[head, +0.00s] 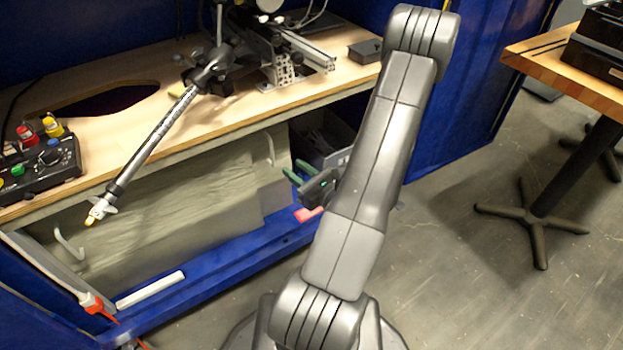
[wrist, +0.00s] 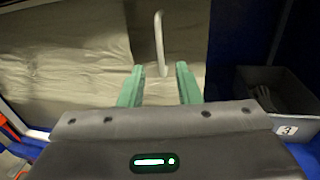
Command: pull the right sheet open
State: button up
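The right sheet (wrist: 180,30) is a beige-brown panel under the bench, partly overlapped at its left by a paler wrinkled sheet (wrist: 60,55). Its pale hooked handle (wrist: 159,45) stands out near the middle of the wrist view, and in the head view the handle (head: 270,148) shows left of my gripper. My gripper (head: 289,172) has green fingers pointing toward the sheet. In the wrist view the fingers (wrist: 160,70) are apart, with the handle's lower end in line with the gap between them. I cannot tell whether they reach around it. Nothing is gripped.
A grey bin (wrist: 275,95) marked 3 stands right of the sheet. A blue beam (head: 230,250) runs below the sheets. The wooden bench top (head: 120,125) lies above, with a probe arm (head: 155,140) hanging over its front. Another handle (head: 68,243) is at the left.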

jog(key=v, duration=0.5)
jog(key=shift+p, duration=0.3)
jog(key=b+x, duration=0.2)
jog(key=x, duration=1.1)
jog(key=shift+w+a, duration=0.25)
dwell(0.3)
